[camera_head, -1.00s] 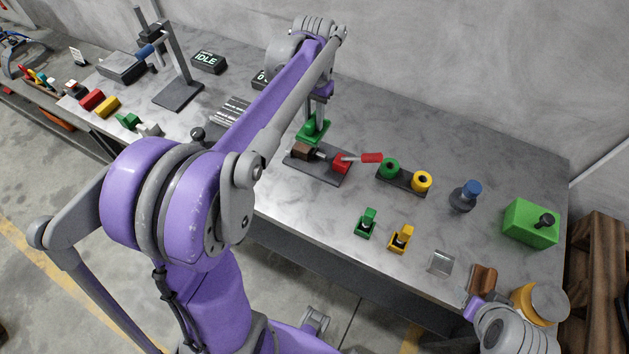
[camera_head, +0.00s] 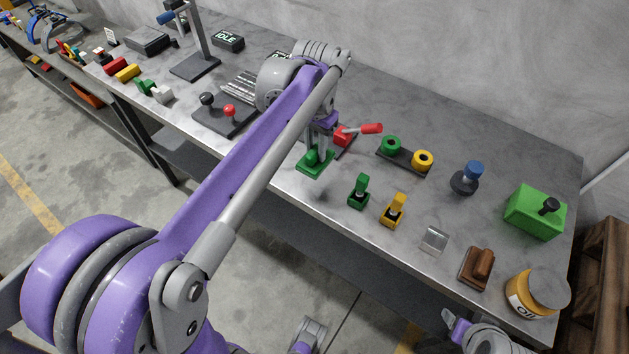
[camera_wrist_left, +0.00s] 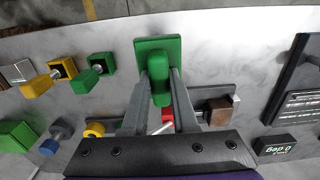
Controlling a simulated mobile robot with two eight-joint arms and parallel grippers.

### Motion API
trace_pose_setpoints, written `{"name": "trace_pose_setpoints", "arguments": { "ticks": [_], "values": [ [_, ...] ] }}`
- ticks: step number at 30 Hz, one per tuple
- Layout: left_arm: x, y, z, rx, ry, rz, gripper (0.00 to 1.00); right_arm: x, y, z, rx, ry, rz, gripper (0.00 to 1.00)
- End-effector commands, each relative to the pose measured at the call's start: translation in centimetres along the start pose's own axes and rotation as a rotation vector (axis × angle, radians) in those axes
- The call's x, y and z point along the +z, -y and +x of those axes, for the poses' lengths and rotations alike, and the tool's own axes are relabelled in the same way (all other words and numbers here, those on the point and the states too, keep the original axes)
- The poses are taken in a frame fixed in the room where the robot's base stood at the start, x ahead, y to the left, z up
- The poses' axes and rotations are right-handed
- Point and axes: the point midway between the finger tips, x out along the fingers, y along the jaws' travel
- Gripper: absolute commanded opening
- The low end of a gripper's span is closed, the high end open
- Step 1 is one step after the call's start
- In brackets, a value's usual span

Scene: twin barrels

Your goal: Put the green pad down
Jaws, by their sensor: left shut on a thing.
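The green pad (camera_head: 316,163) is a flat green plate with an upright green grip on it. My left gripper (camera_head: 318,143) is shut on that grip, and the plate hangs below the fingers near the front edge of the bench. I cannot tell whether the plate touches the bench top. In the left wrist view the green pad (camera_wrist_left: 158,50) sits between the fingertips of my left gripper (camera_wrist_left: 160,85). Part of my right arm shows at the bottom right, but its gripper fingers do not.
A red-handled clamp (camera_head: 343,135) stands just behind the pad. A green block piece (camera_head: 358,191) and a yellow one (camera_head: 393,209) stand to the right. A two-ring holder (camera_head: 405,160) lies behind them. The bench's front edge (camera_head: 285,183) is close by.

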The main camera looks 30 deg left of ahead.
Motion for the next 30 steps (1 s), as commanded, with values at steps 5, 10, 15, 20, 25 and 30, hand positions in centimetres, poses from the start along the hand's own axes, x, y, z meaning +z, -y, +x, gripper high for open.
{"name": "trace_pose_setpoints", "arguments": {
  "ticks": [5, 10, 15, 20, 25, 30],
  "values": [
    [0.0, 0.0, 3.4, 0.000, 0.000, 0.000, 0.00, 0.2, 0.0, 0.3, 0.000, 0.001, 0.000, 0.62],
    [0.0, 0.0, 5.0, 0.000, 0.000, 0.000, 0.00, 0.3, 0.0, 0.4, 0.000, 0.002, 0.000, 0.62],
    [0.0, 0.0, 7.4, 0.000, 0.000, 0.000, 0.00, 0.5, 0.0, 0.6, 0.000, 0.003, 0.000, 0.62],
    [0.0, 0.0, 8.2, 0.000, 0.000, 0.000, 0.00, 0.5, 0.0, 0.6, 0.000, 0.003, 0.000, 0.62],
    [0.0, 0.0, 8.1, 0.000, 0.000, 0.000, 0.00, 0.5, 0.0, 0.6, 0.000, 0.003, 0.000, 0.62],
    [0.0, 0.0, 8.5, 0.000, 0.000, 0.000, 0.30, 0.6, 0.0, 0.8, 0.000, 0.004, 0.000, 0.62]
  ]
}}
